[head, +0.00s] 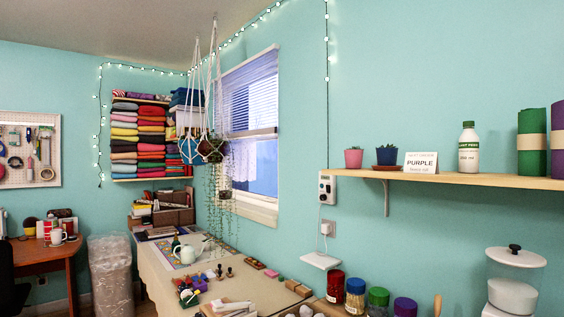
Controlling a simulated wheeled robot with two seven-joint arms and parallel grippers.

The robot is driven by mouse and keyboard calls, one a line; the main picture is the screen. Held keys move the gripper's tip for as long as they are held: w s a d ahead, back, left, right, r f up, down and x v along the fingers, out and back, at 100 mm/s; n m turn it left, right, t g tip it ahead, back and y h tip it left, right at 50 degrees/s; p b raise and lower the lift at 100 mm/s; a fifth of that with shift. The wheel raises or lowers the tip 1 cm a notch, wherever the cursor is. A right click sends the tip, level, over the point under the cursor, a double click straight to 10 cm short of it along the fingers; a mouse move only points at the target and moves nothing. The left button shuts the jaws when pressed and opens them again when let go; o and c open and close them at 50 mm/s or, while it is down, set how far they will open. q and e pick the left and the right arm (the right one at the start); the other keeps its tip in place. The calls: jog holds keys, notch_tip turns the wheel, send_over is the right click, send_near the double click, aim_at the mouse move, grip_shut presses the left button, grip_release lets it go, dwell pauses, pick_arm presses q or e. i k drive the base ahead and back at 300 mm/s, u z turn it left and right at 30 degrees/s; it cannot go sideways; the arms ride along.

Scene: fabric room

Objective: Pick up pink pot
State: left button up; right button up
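The pink pot (353,159) stands upright at the left end of the wooden wall shelf (470,179) in the head view. It is small and holds a small green plant. A dark blue pot (386,156) with a plant stands just to its right on a brown saucer (385,168), apart from the pink pot. Neither of my grippers is in view, so nothing is seen touching the pink pot.
A "PURPLE" card (421,162), a white bottle (468,148) and green (531,143) and purple rolls stand further right on the shelf. Below are a white wall device (327,188), lidded jars (355,296) and a clear canister (514,280). The cluttered table (262,290) is lower left.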

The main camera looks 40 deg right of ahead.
aim_at(354, 157)
jog(key=z, duration=0.2)
jog(key=i, duration=1.45)
jog(key=z, duration=0.6)
